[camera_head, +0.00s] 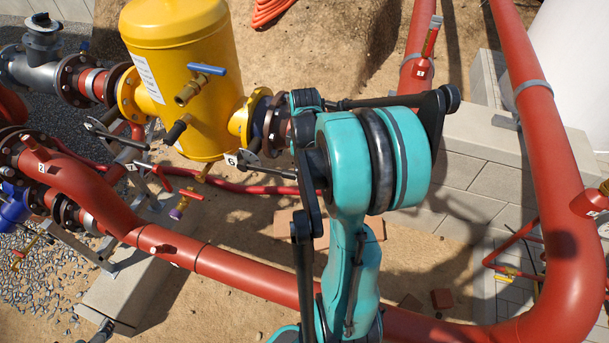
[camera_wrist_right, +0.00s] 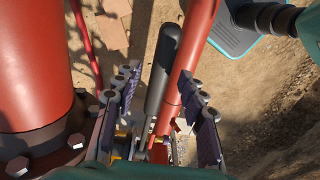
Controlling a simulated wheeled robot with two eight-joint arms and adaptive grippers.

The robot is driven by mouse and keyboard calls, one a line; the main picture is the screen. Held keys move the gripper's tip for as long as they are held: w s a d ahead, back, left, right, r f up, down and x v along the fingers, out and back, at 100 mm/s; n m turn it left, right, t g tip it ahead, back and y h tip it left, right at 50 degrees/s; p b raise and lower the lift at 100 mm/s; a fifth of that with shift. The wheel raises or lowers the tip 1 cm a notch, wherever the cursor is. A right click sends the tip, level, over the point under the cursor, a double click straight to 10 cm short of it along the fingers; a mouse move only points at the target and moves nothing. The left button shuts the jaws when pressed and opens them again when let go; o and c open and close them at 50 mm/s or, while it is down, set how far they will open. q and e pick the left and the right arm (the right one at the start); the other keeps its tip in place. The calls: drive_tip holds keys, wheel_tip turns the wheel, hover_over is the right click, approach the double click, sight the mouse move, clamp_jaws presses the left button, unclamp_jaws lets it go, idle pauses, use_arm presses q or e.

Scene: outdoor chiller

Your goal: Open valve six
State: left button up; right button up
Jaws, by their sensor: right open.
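The number 6 tag (camera_head: 231,160) is on a valve by the right flange of the yellow tank in the head view. My teal right arm covers much of the area just right of it. In the right wrist view my right gripper (camera_wrist_right: 161,88) is open, with one dark padded finger on each side. A black lever grip (camera_wrist_right: 163,68) lies lengthwise between the fingers, with visible gaps on both sides. The lever's lower end is partly hidden among small metal and brass parts. My left gripper is in neither view.
The yellow tank (camera_head: 183,70) stands left of my arm. A large red pipe (camera_head: 245,277) runs low across the front and rises at the right. Other numbered valves sit at the left. Concrete blocks (camera_head: 475,180) stand behind my arm.

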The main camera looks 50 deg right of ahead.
drive_tip(key=shift+f, duration=1.1)
clamp_jaws()
wheel_tip(320, 180, down, 3)
drive_tip(key=t+b, duration=0.1)
drive_tip(key=b, duration=0.1)
drive_tip(key=shift+s+d+r+b, duration=0.1)
drive_tip(key=shift+s+r+b, duration=0.05)
drive_tip(key=shift+b, duration=0.25)
drive_tip(key=shift+f+y, duration=0.2)
drive_tip(key=shift+y, duration=0.1)
unclamp_jaws()
drive_tip(key=shift+r, duration=0.1)
